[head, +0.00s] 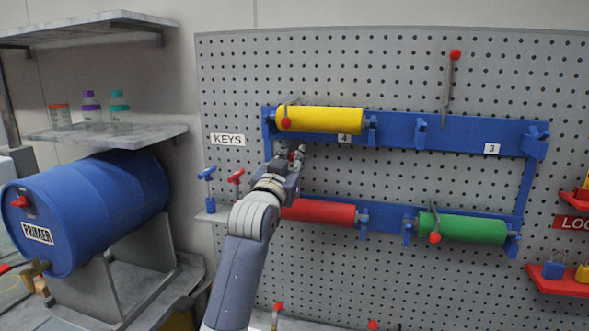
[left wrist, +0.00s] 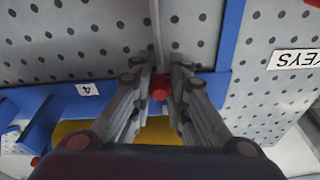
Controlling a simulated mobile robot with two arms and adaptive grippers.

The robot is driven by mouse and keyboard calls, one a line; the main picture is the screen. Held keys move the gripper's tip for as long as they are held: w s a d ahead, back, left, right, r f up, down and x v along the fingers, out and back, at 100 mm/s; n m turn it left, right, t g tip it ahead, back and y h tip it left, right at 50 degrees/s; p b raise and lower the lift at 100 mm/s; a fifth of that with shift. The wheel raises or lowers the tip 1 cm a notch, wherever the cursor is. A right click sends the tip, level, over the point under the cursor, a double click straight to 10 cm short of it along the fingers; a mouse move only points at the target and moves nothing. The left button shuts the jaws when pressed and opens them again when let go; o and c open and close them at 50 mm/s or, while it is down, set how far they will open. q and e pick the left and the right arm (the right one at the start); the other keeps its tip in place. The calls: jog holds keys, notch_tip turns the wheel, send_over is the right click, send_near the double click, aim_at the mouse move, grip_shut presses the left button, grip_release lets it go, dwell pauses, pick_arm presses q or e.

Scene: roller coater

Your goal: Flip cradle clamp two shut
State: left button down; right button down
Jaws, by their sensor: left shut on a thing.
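My left gripper (head: 297,154) is in front of the blue rack, just above the left part of the red roller (head: 322,212). In the left wrist view, which is upside down, its fingers are closed around a red clamp knob (left wrist: 160,86). A thin grey clamp rod (left wrist: 156,35) runs from the knob away from the yellow roller (left wrist: 100,130), so this clamp stands up from the lower left cradle. The red roller's left end and the clamp's hinge are hidden behind my arm. No number two label shows. My right gripper is out of view.
The yellow roller (head: 325,120) lies close above my gripper, its clamp knob (head: 285,123) down over it. The green roller (head: 470,228) has its clamp down. The upper right cradle is empty, its clamp rod (head: 448,90) upright.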

pick_arm(q)
jog(key=s+f+t+b, duration=0.1)
jog(key=b, duration=0.1)
jog(key=s+f+t+b, duration=0.1)
jog(key=b, duration=0.2)
jog(key=shift+a+t+h, duration=0.2)
jog(key=shift+t+h, duration=0.1)
jog(key=shift+s+a+f+t+b, duration=0.15)
jog(key=shift+s+t+b, duration=0.25)
jog(key=shift+b, duration=0.6)
jog(key=shift+f, duration=0.25)
jog(key=shift+s+f, duration=0.1)
jog(key=shift+s, duration=0.1)
jog(key=c, duration=1.5)
grip_release()
jog(key=shift+s, duration=0.1)
jog(key=v, duration=1.2)
